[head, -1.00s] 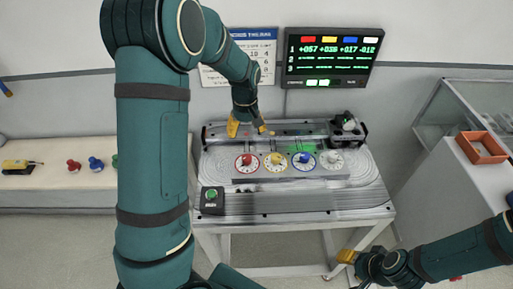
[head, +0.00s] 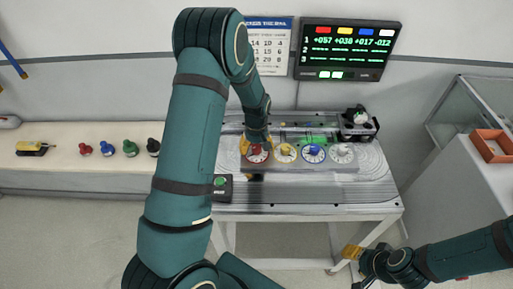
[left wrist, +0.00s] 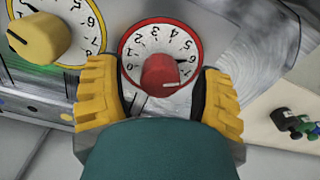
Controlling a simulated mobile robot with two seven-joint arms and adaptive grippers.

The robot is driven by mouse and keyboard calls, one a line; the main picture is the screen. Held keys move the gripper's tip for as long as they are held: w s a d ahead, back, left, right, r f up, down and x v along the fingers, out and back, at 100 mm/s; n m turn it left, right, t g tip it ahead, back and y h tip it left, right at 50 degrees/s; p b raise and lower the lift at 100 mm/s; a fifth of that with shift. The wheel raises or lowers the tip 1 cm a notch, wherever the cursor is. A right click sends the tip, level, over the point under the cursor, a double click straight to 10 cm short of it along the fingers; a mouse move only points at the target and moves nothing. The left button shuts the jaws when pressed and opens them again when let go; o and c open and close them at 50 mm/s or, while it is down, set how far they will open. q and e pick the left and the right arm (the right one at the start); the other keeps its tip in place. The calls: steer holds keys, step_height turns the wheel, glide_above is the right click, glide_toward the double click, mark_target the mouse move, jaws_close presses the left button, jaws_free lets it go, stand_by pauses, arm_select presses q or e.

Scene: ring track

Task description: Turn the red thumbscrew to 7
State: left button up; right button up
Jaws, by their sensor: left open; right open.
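The red thumbscrew (left wrist: 160,74) sits on a white, red-rimmed numbered dial (left wrist: 138,44) in the left wrist view. My left gripper (left wrist: 162,88) is open, with one yellow finger on each side of the knob and no clear contact. In the head view the red dial (head: 257,157) is partly hidden under my left gripper (head: 257,145). My right gripper (head: 350,252) is open and empty, low in front of the table.
Yellow (head: 285,153), blue (head: 314,154) and white (head: 342,154) dials stand in a row to the right. A green button box (head: 221,186) is at the front left. A screen (head: 348,48) shows coloured readouts. Spare knobs (head: 107,149) lie on the left bench.

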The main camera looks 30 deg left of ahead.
arm_select(q)
steer(key=shift+f, duration=0.1)
jaws_close()
steer(key=shift+m, duration=0.3)
steer(key=shift+m+b, duration=0.55)
steer(key=shift+m, duration=0.45)
steer(key=shift+m+b, duration=0.45)
steer(key=shift+m, duration=1.05)
